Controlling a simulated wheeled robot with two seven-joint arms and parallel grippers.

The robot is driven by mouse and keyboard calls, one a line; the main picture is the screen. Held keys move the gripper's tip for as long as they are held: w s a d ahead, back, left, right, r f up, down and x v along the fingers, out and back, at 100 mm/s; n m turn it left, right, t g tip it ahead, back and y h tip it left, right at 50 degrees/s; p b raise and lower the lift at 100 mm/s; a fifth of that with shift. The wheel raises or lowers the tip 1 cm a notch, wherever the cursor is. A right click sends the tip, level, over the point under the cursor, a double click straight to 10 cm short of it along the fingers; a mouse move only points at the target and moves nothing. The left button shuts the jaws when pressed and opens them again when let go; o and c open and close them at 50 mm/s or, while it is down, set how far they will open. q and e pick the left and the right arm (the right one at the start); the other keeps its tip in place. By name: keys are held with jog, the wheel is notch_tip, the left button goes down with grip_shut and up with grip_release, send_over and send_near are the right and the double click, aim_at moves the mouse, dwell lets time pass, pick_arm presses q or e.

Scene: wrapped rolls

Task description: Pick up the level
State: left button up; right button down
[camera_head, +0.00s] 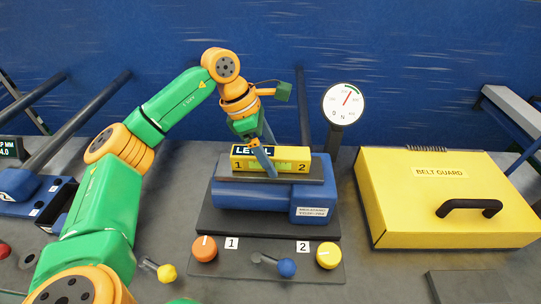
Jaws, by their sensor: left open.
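The level (290,162) is a yellow bar with a black label reading LEVEL and the numbers 1 and 2 at its ends. It lies flat on a dark plate on top of the blue machine block (250,196). My left gripper (262,158) comes down from above at the level's left half, with a blue-grey finger in front of its face. The gripper is open around or right at the level; whether the fingers touch it cannot be told. The far finger is mostly hidden. My right gripper is not in view.
A yellow belt guard box (400,205) with a black handle stands to the right. A round dial gauge (343,103) rises behind the block. A control panel with orange (204,249) and yellow knobs (328,255) and a blue-balled lever (287,267) lies in front.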

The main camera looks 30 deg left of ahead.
pick_arm(q)
jog(key=shift+s+r, duration=0.1)
grip_shut()
jog(key=shift+r, duration=0.1)
